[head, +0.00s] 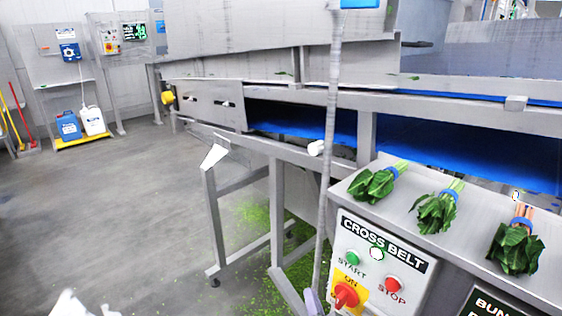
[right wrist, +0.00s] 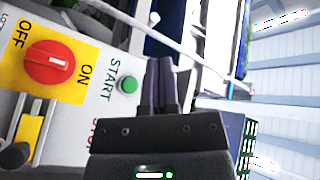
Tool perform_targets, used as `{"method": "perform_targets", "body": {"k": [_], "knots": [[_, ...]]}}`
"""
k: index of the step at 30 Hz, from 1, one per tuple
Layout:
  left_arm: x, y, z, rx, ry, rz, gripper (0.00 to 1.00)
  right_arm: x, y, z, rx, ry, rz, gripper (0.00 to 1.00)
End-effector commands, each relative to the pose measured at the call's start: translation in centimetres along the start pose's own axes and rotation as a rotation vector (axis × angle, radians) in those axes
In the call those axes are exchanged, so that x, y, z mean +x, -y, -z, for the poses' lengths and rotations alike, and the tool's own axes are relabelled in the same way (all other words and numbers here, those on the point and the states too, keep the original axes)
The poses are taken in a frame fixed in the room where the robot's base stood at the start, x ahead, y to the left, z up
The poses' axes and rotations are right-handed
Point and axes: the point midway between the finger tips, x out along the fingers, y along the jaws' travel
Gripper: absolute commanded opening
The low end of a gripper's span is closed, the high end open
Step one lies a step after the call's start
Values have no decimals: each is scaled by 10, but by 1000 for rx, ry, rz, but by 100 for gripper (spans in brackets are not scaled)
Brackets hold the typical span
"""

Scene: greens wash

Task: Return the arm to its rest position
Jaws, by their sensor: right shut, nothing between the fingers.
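My right gripper (right wrist: 158,62) is shut and empty in the right wrist view, its two dark fingers side by side. They appear beside the green START button (right wrist: 127,84) in that view; I cannot tell whether they touch the panel. In the head view only a small greyish-purple tip of the right gripper (head: 312,301) shows at the bottom edge, left of the CROSS BELT control box (head: 385,262). My left gripper is not clearly in view; a white shape at the bottom left corner is too cut off to identify.
The red rotary switch (head: 346,295) and STOP button (head: 394,284) are close to the right gripper. Several leafy bunches (head: 436,211) lie on the box top. A steel conveyor frame (head: 275,225) stands behind, and a thin grey pole (head: 328,170) rises in front. Floor at left is clear.

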Motion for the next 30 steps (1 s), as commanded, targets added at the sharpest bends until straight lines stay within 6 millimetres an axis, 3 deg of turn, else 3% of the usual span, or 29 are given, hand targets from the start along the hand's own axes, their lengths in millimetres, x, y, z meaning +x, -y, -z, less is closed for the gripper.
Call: {"method": "perform_targets", "body": {"k": [3, 8, 14, 21, 22, 30], "knots": [[0, -5, 2, -2, -6, -7, 59, -41, -1, -34, -211, 354, -24, 0], [0, -6, 0, -2, -1, -10, 59, -103, -21, -54, -441, 722, -131, 0], [0, -5, -5, -1, 9, -8, 59, -173, -44, -45, -624, 1037, -302, 0], [-1, 0, -12, 3, 21, 0, 59, -251, -60, -11, -754, 1331, -543, 0], [-1, 1, -12, 4, 22, 1, 59, -257, -63, -11, -761, 1355, -564, 0], [-1, 3, -12, 4, 21, 4, 59, -262, -126, -69, -754, 1406, -569, 0]]}}
